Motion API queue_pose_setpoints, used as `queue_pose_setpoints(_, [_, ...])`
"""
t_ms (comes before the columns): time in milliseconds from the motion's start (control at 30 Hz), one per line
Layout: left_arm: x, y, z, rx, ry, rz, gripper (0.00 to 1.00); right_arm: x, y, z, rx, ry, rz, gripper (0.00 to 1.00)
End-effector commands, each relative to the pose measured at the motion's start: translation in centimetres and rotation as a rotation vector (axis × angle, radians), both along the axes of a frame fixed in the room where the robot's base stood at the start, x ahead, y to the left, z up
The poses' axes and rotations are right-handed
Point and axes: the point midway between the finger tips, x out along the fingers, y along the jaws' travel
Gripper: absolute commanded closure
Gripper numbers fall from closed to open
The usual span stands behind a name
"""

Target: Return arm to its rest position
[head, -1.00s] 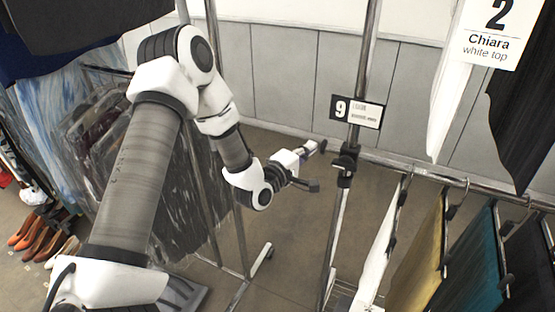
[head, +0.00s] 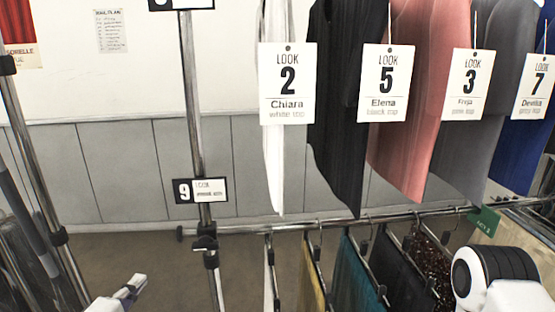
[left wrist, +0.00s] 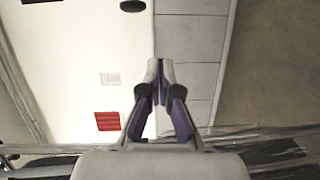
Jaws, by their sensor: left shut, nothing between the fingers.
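My left gripper (head: 136,284) shows at the bottom left edge of the head view, in front of bare floor. Most of the left arm is out of that view. In the left wrist view my left gripper (left wrist: 159,70) is shut, its fingertips together with nothing between them. It is clear of the garments and of the rail post. A white and black link of my right arm (head: 495,270) shows at the lower right of the head view. The right gripper is hidden below the frame.
A chrome post (head: 196,110) with a "9" sign (head: 201,190) stands right of my left gripper. Tagged garments hang above, including a pink top (head: 407,130). A lower rail (head: 340,222) holds more garments, one teal (head: 358,275). A slanted pole (head: 35,180) stands left.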

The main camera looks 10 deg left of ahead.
Motion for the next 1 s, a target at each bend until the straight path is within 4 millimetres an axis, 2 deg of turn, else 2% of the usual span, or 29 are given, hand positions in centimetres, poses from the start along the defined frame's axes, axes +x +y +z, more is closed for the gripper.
queue_pose_setpoints(67, [-0.7,-2.9,-3.9,0.071,0.105,-0.085,1.0,0.0,0.0,0.0,0.0,0.0,0.0,0.6])
queue_pose_setpoints(167, [-3.1,-6.8,-10.8,0.188,0.312,-0.205,1.0,0.0,0.0,0.0,0.0,0.0,0.001,0.6])
queue_pose_setpoints(200, [-4.6,-8.2,-13.7,0.255,0.404,-0.261,1.0,0.0,0.0,0.0,0.0,0.0,0.001,0.6])
queue_pose_setpoints(267, [-7.3,-9.9,-17.8,0.367,0.541,-0.351,1.0,0.0,0.0,0.0,0.0,0.0,0.001,0.6])
queue_pose_setpoints(300, [-9.3,-10.9,-20.2,0.446,0.627,-0.416,1.0,0.0,0.0,0.0,0.0,0.0,0.001,0.6])
queue_pose_setpoints(367, [-12.6,-11.9,-23.4,0.57,0.749,-0.521,1.0,0.0,0.0,0.0,0.0,0.0,0.0,0.6])
queue_pose_setpoints(400, [-15.0,-12.4,-25.3,0.655,0.828,-0.597,1.0,0.0,0.0,0.0,0.0,0.0,0.0,0.6])
queue_pose_setpoints(500, [-20.8,-12.6,-28.5,0.872,1.009,-0.81,1.0,0.0,0.0,0.0,0.0,0.0,0.0,0.6])
queue_pose_setpoints(600, [-24.2,-11.2,-29.2,1.032,1.132,-0.988,1.0,0.0,0.0,0.0,0.0,0.0,0.001,0.6])
queue_pose_setpoints(700, [-25.9,-10.6,-29.2,1.096,1.168,-1.109,1.0,0.0,0.0,0.0,0.0,0.0,0.0,0.6])
queue_pose_setpoints(1000, [-26.0,-10.7,-29.2,1.129,1.147,-1.159,1.0,0.0,0.0,0.0,0.0,0.0,0.001,0.6])
